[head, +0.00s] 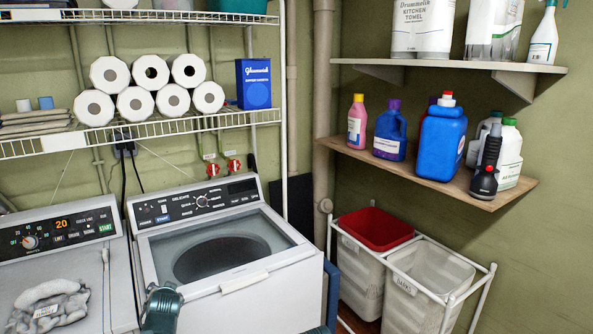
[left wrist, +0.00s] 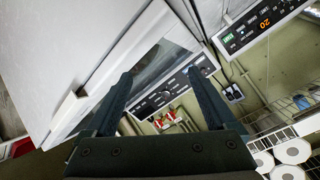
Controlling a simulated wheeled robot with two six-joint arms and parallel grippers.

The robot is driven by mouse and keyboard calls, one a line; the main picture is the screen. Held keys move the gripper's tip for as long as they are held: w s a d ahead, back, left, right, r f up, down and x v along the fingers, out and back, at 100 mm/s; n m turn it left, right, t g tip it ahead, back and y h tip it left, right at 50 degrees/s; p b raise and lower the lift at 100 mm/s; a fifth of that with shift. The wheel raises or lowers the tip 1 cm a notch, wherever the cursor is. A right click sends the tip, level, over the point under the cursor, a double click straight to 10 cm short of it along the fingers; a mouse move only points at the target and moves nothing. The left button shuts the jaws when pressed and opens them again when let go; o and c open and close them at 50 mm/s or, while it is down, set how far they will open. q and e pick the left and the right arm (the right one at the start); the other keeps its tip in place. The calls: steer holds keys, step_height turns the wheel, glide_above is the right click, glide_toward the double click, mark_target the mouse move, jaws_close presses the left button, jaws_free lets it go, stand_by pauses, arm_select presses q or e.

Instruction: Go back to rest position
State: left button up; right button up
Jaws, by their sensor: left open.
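My left gripper (left wrist: 160,74) shows in the left wrist view with its two dark fingers spread apart and nothing between them. Beyond the fingers are the washer's lid and control panel, seen tilted. In the head view, a teal part of my left arm (head: 162,308) rises at the bottom edge, in front of the top-loading washer (head: 270,278). My right gripper is not in view.
A dryer (head: 65,270) with a grey cloth (head: 50,303) on top stands left of the washer. A wire shelf (head: 190,124) holds paper rolls. A wooden shelf (head: 350,160) holds bottles above a laundry hamper (head: 432,268) and a red-lined one (head: 376,229).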

arm_select(q)
steer(key=s+d+f+g+h, duration=0.1)
steer(key=s+d+f+g, duration=0.15)
steer(key=s+d, duration=0.4)
steer(key=s+d+f+m+g+h, duration=0.15)
steer(key=s+d+f, duration=0.25)
steer(key=d, duration=0.6)
steer(key=s+d+f+n+g+h, duration=0.1)
steer(key=s+d+f+g+h, duration=0.15)
steer(key=s+d, duration=0.45)
steer(key=s+d+f+m+g, duration=0.1)
steer(key=s+d+g, duration=0.3)
steer(key=s+d, duration=0.4)
steer(key=shift+s+d+f+y, duration=0.15)
steer(key=shift+s+f+y, duration=0.1)
steer(key=shift+y, duration=0.15)
steer(key=shift+c, duration=0.3)
